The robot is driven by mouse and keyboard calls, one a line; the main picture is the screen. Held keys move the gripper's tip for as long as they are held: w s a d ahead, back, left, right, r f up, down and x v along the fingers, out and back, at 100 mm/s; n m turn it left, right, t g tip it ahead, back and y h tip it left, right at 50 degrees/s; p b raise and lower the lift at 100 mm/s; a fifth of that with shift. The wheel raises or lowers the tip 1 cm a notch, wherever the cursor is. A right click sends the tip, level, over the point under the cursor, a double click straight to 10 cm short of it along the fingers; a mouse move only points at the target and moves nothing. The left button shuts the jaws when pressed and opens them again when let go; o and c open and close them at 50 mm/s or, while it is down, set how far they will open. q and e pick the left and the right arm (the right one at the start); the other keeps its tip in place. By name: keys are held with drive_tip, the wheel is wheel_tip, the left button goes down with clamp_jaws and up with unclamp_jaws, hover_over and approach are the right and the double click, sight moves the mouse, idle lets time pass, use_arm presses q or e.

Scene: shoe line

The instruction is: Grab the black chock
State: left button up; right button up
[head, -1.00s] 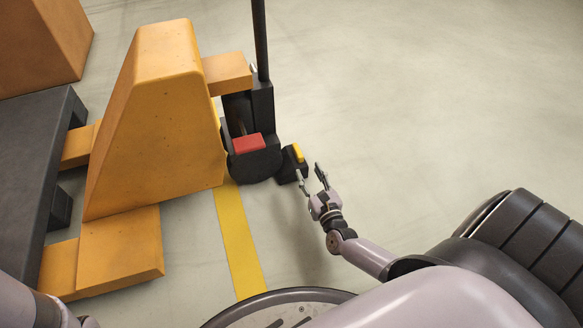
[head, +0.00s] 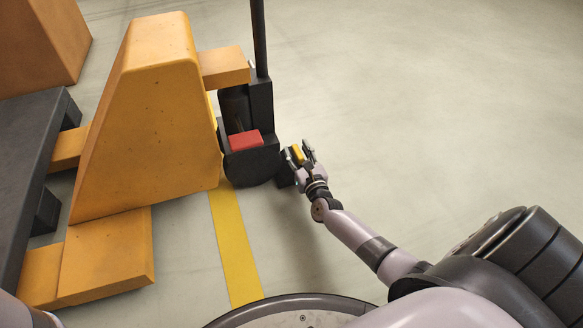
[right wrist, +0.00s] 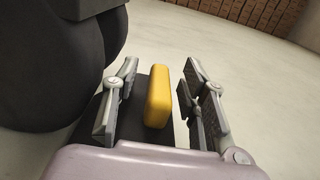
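The black chock (head: 285,176) sits on the floor beside the black wheel housing of the pallet jack, with a yellow handle (head: 297,153) on top. My right gripper (head: 301,150) is at the chock, partly hiding it. In the right wrist view the yellow handle (right wrist: 158,97) stands between the two fingers of my right gripper (right wrist: 162,95). The fingers are open, with a gap on both sides of the handle. Dark chock body (right wrist: 133,112) shows beneath. My left gripper is out of view; only a bit of my left arm shows at the lower left corner.
The pallet jack's black wheel housing (head: 250,162) with a red pedal (head: 245,141) is close to the left of the chock. Its orange body (head: 150,110) stands farther left, near a dark pallet (head: 25,170). A yellow floor line (head: 233,245) runs below. Floor to the right is clear.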

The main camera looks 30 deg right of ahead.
clamp_jaws()
idle(0.4)
idle(0.5)
drive_tip(key=shift+r, duration=0.1)
